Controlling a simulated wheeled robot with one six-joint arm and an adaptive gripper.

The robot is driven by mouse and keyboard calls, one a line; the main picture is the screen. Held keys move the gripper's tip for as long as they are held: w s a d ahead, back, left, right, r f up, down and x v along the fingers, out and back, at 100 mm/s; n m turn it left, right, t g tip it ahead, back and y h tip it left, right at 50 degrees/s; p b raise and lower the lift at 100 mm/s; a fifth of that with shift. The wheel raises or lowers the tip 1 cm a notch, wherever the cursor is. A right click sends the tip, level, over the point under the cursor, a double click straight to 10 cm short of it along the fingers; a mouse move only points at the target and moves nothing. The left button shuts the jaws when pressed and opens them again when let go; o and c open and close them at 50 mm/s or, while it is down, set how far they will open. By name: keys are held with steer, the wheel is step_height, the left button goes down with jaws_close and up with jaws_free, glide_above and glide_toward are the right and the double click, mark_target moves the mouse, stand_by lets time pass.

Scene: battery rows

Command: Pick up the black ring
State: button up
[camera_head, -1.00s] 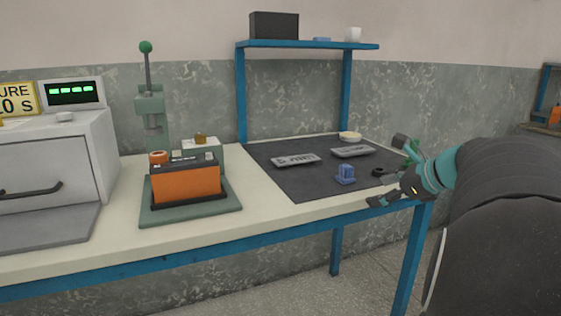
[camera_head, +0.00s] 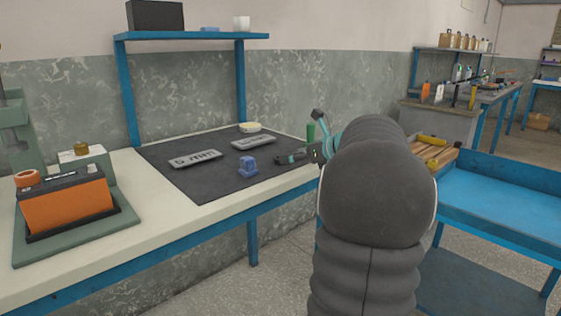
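My gripper (camera_head: 300,138) is open over the right end of the dark mat (camera_head: 215,190) on the workbench. One finger points up and the other reaches left, low over the mat. I cannot make out the black ring for certain now; dark parts of my gripper cover that spot, and my arm hides what lies behind it. A blue block-like part (camera_head: 248,167) stands on the mat just left of my gripper. Two grey labelled plates, one at the left (camera_head: 195,159) and one farther back (camera_head: 253,142), lie on the mat.
A pale round dish (camera_head: 250,127) sits at the mat's back edge. An orange battery (camera_head: 68,205) rests in a green fixture at left. A blue table (camera_head: 500,205) stands at right.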

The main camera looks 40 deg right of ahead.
mark_target(277, 157)
steer(key=shift+x, duration=2.75)
steer(key=shift+d+r, duration=0.1)
steer(key=shift+r, duration=0.05)
steer(key=c, duration=0.9)
